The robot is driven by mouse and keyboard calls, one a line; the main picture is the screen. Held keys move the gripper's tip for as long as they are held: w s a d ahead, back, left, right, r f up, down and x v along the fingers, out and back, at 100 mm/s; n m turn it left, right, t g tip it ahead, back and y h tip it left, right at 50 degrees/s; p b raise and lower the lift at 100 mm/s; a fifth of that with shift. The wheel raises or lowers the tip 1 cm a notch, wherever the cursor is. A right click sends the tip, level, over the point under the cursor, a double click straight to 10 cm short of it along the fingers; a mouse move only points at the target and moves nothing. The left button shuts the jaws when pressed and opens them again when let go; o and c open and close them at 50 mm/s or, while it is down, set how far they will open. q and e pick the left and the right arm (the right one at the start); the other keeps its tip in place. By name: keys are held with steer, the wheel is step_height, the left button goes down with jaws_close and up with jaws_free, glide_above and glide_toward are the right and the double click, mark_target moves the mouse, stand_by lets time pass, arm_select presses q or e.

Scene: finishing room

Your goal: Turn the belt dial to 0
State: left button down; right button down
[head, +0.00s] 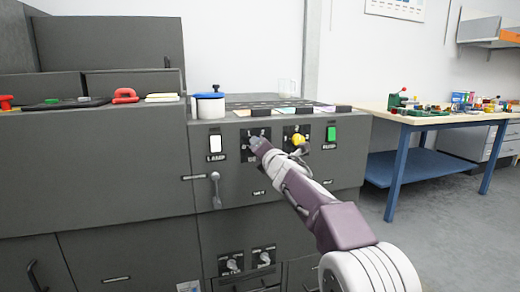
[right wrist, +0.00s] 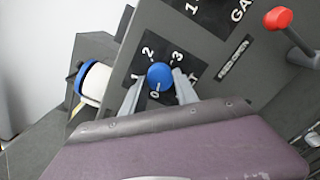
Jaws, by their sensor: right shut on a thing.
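The belt dial is a blue round knob (right wrist: 159,74) on a black plate in the right wrist view. My right gripper (right wrist: 157,92) is shut on the knob, one finger on each side. In the head view my right gripper (head: 258,144) covers the dial on the machine front. My left gripper is not in view.
Beside the dial are a white lamp switch (head: 215,143), a yellow knob (head: 298,139) and a green switch (head: 331,133). A lever (head: 215,188) hangs below. A white pot with a blue lid (head: 208,104) stands on the machine. A workbench (head: 440,122) stands at right; floor between is clear.

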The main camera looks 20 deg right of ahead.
stand_by(0.4)
steer(key=c, duration=0.9)
jaws_free()
steer(key=shift+c, duration=0.2)
steer(key=shift+s, duration=0.1)
steer(key=s+b, duration=0.2)
steer(key=s, duration=0.7)
steer(key=shift+d, duration=0.1)
